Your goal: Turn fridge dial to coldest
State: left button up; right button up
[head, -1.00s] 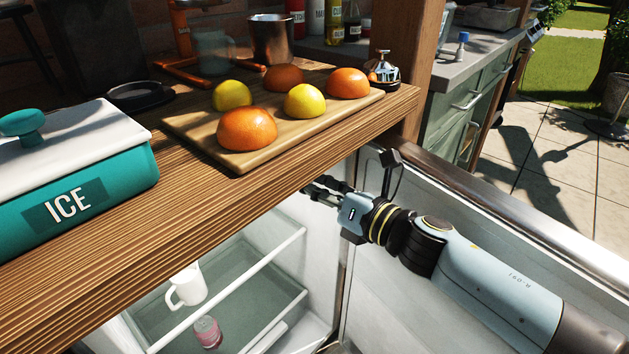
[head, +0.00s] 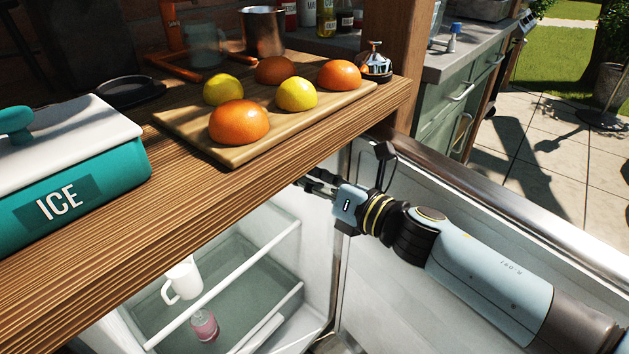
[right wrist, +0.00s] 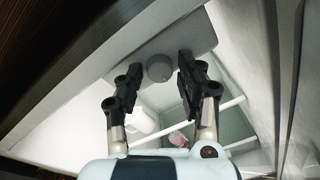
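The fridge dial (right wrist: 159,68) is a round grey knob on a pale housing in the upper part of the fridge interior, seen in the right wrist view. My right gripper (right wrist: 158,76) is open, with one dark finger on each side of the dial. A gap shows between the fingers and the knob, and I cannot tell whether the fingertips reach past its face. In the head view, my right gripper (head: 309,182) reaches into the open fridge below the wooden counter, and the counter hides the dial. Any mark on the dial is too small to read. My left gripper is not in view.
The wooden counter (head: 215,196) lies just above my right gripper. The open fridge door (head: 400,290) stands beside my arm. A white mug (head: 183,281) and a small pink jar (head: 205,325) are inside the fridge, below the gripper.

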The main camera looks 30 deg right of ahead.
jog(key=f+v, duration=0.1)
jog(key=v, duration=1.1)
jog(key=shift+r, duration=0.45)
